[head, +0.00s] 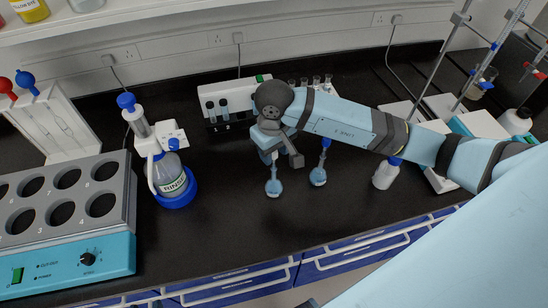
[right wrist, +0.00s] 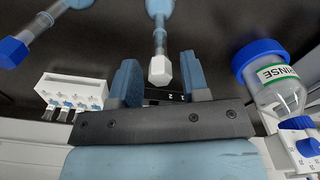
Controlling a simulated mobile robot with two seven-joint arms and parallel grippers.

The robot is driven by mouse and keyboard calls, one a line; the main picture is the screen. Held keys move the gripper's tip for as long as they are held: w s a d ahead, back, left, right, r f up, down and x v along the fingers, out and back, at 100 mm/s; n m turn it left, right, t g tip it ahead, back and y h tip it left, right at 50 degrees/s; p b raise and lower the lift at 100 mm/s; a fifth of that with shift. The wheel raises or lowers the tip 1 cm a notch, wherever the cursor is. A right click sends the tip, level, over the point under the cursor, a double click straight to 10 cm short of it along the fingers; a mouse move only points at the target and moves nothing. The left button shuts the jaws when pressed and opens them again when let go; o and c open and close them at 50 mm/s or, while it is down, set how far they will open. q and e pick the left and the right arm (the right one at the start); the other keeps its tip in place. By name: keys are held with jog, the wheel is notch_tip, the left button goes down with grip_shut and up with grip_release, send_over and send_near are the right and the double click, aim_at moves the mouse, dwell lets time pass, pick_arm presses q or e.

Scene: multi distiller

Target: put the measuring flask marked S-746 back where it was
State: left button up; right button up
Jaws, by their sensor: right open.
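Two measuring flasks with light blue contents stand upright on the black bench in the head view. The left flask (head: 274,187) is right under my right gripper (head: 281,155); the right flask (head: 318,177) has a blue stopper and stands a little apart. In the right wrist view, the white stopper (right wrist: 160,70) of one flask shows between the open fingers of my right gripper (right wrist: 158,78), with no finger visibly touching it. The blue-stoppered flask (right wrist: 14,50) is outside the fingers. The S-746 mark is not readable on either flask. My left gripper is not in view.
A rinse bottle (head: 173,180) in a blue ring stands left, beside a grey block with numbered wells (head: 70,230). A white rack unit (head: 227,97) is at the back wall. A small white bottle (head: 386,174) stands right. The bench front between is clear.

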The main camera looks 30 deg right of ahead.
notch_tip(320, 180, up, 9)
jog(key=shift+f+b, duration=0.1)
jog(key=shift+b, duration=0.7)
